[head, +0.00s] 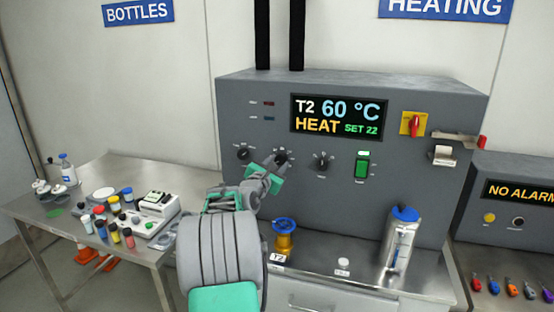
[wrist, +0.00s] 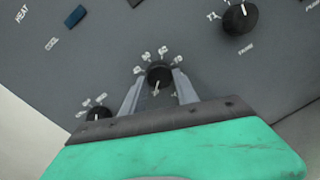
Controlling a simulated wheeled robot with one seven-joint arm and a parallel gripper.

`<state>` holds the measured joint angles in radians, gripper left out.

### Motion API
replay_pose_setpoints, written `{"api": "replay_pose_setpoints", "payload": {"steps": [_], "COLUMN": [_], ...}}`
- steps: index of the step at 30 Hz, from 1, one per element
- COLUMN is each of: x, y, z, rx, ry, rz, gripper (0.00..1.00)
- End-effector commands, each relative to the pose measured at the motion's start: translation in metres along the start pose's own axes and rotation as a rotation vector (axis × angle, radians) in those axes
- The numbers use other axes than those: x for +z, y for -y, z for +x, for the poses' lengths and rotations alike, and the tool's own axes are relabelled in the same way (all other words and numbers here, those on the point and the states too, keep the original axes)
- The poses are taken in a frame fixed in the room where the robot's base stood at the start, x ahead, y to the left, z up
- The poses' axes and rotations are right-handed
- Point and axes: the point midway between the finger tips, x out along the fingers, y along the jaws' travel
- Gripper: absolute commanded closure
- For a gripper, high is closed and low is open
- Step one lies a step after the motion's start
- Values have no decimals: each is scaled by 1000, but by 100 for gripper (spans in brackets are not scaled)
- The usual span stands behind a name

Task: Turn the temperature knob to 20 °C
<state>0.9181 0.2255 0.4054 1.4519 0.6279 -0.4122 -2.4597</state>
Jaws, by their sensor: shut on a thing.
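A black knob (head: 281,156) with small marks around it is on the front of the grey heating cabinet (head: 240,190). My gripper (head: 271,167) is shut on this knob, a finger on each side. In the wrist view the knob (wrist: 159,73) lies between the fingertips (wrist: 158,79), and its white pointer line points down and slightly left in the picture. The marks around it are too small to read surely. The display (head: 339,118) reads T2, 60 °C, HEAT, SET 22.
Other black knobs sit left (head: 243,154) and right (head: 321,162) of the held one. A green switch (head: 362,166) and a red-yellow switch (head: 413,123) are further right. Below stand a yellow valve with a blue handwheel (head: 284,238) and a blue-capped flask (head: 401,240).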

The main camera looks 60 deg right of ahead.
Motion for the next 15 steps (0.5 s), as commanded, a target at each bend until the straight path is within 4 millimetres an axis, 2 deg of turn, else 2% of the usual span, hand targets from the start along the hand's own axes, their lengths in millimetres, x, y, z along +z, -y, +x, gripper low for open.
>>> {"api": "replay_pose_setpoints", "payload": {"steps": [6,15], "x": [0,-1], "y": [1,2], "z": [0,0], "rx": [0,1], "ry": [7,12], "rz": [-126,-204], "gripper": [100,100]}}
